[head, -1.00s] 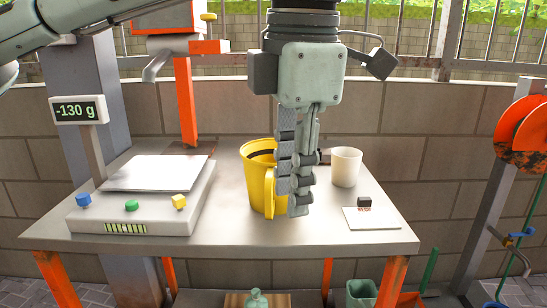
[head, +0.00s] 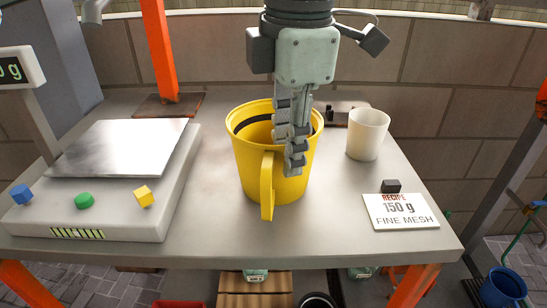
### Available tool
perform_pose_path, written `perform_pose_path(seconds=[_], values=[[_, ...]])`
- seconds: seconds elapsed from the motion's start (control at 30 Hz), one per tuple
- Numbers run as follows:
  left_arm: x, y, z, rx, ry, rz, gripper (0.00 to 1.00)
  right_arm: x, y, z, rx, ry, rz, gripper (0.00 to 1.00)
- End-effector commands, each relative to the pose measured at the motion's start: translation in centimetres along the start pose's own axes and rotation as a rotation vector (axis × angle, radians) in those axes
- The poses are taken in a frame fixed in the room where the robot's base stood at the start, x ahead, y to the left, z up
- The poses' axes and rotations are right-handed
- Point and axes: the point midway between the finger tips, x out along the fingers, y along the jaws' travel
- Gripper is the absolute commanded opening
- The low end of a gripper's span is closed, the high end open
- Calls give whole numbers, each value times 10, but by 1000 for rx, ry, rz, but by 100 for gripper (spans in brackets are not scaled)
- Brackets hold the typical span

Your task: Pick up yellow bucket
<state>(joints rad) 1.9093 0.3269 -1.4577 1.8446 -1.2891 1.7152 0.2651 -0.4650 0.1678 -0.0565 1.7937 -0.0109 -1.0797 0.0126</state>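The yellow bucket (head: 248,165) stands upright on the metal table, its handle (head: 267,186) facing me. It shows an open top with a dark band inside. My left gripper (head: 291,155) points down at the bucket's right part, in front of its opening and near wall. Its fingers overlap in this view and cover part of the rim. I cannot tell whether they touch or grip the bucket, or how far apart they are. My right gripper is out of view.
A scale with a steel plate (head: 124,147) and coloured buttons stands left. A white cup (head: 367,134) stands right of the bucket. A recipe card (head: 401,211) reading 150 g fine mesh lies front right, a small black block (head: 391,186) at its edge. The table's front middle is clear.

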Motion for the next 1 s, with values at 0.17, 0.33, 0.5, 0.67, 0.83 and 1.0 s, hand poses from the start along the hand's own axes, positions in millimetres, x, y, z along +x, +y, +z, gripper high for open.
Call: perform_pose_path(seconds=[0.17, 0.33, 0.5, 0.67, 0.83, 1.0], values=[[18, 0, 0, 0, 1, 0, 27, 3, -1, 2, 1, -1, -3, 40], [20, 0, 0, -1, 0, 0, 27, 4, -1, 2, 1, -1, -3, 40], [20, 0, 0, -1, 0, 0, 15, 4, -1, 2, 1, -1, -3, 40], [20, 0, 0, -1, 0, 0, 0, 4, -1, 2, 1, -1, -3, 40], [20, 0, 0, -1, 0, -1, 0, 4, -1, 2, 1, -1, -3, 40], [20, 0, 0, 0, 0, -2, 0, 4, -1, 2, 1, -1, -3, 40]])
